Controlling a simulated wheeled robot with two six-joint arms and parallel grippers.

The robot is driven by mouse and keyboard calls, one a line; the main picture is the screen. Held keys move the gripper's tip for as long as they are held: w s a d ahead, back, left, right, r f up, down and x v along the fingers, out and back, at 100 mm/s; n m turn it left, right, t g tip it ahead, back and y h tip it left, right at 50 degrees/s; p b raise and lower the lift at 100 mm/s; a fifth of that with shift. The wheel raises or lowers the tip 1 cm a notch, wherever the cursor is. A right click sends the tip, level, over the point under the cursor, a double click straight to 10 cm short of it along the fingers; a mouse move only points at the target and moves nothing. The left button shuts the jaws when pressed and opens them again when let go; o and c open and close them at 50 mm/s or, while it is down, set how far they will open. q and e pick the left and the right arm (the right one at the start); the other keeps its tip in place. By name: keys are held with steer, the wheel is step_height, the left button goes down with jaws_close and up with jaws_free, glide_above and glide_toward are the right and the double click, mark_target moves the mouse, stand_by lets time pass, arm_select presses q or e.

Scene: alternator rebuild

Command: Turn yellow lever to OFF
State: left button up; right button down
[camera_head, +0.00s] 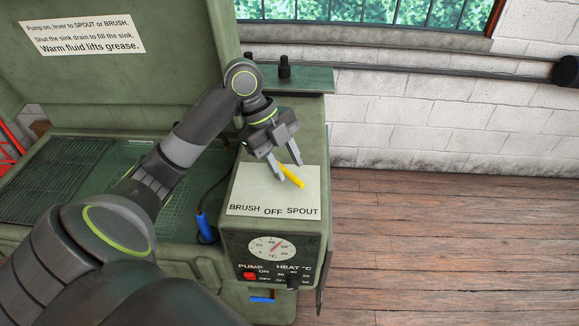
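The yellow lever (293,177) is on top of the green control box, on a white label plate (262,200) marked BRUSH, OFF and SPOUT from left to right. The lever slants down to the right, its end toward the SPOUT side. My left gripper (288,173) is above the plate, pointing down. Its two fingers are spread, with the lever showing between them. I cannot tell whether they touch the lever. My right gripper is not in view.
The green parts washer's sink (130,185) lies to the left, with its raised lid (120,70) behind. A blue-handled brush (205,226) stands beside the box. A dial (271,247), red pump switch (249,275) and heat knob (292,282) are on the box front. Open floor lies right.

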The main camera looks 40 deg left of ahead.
arm_select(q)
steer(key=shift+x, duration=1.15)
steer(key=shift+c, duration=0.5)
jaws_close()
